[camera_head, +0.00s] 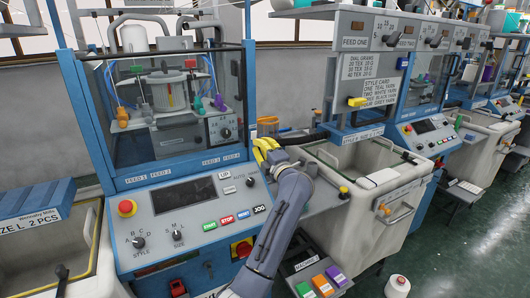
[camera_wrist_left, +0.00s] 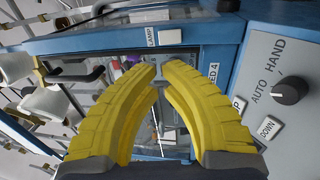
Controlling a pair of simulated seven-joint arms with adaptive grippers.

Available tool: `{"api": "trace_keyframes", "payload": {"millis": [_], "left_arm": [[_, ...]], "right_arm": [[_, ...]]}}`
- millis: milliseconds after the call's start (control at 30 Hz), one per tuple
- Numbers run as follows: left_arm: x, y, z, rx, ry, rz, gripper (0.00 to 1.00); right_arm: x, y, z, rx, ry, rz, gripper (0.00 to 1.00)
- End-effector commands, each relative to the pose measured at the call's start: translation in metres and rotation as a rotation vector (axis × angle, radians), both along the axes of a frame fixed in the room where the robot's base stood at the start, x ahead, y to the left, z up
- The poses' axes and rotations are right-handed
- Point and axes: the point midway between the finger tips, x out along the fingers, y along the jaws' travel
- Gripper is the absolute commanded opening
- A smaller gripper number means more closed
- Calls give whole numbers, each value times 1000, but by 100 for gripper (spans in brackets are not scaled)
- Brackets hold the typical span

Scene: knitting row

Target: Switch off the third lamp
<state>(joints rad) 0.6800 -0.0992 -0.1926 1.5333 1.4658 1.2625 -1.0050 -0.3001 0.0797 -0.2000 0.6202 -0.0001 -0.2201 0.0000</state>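A white switch (camera_wrist_left: 170,37) beside a LAMP label (camera_wrist_left: 152,37) is on the blue machine frame (camera_wrist_left: 120,38) in the left wrist view. I cannot make out this label in the head view, nor tell which lamp it works. My left gripper (camera_wrist_left: 159,72) has yellow fingers whose tips come together just below the switch in the picture, apart from it. It looks shut, with nothing held. In the head view the left gripper (camera_head: 263,148) is by the right edge of the nearest knitting machine's panel (camera_head: 185,192). The right gripper is out of view.
The near panel carries an AUTO/HAND knob (camera_wrist_left: 289,90), a DOWN button (camera_wrist_left: 269,128) and a red emergency button (camera_head: 127,208). A pale bin (camera_head: 352,215) stands right of the arm. More blue machines (camera_head: 421,128) stand farther right. The green floor (camera_head: 445,245) is partly open.

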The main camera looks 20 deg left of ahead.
Motion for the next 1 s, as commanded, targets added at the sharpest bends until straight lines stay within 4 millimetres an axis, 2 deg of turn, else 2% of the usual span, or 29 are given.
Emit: {"api": "trace_keyframes", "payload": {"millis": [200,400,600,1000], "left_arm": [[24,27,7,2,-1,2,0],[40,43,10,1,-1,1,0],[48,51,11,0,0,0,0],[50,53,11,0,0,0,0]], "right_arm": [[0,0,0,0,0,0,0],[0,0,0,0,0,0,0],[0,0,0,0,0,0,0],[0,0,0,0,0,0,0]]}}
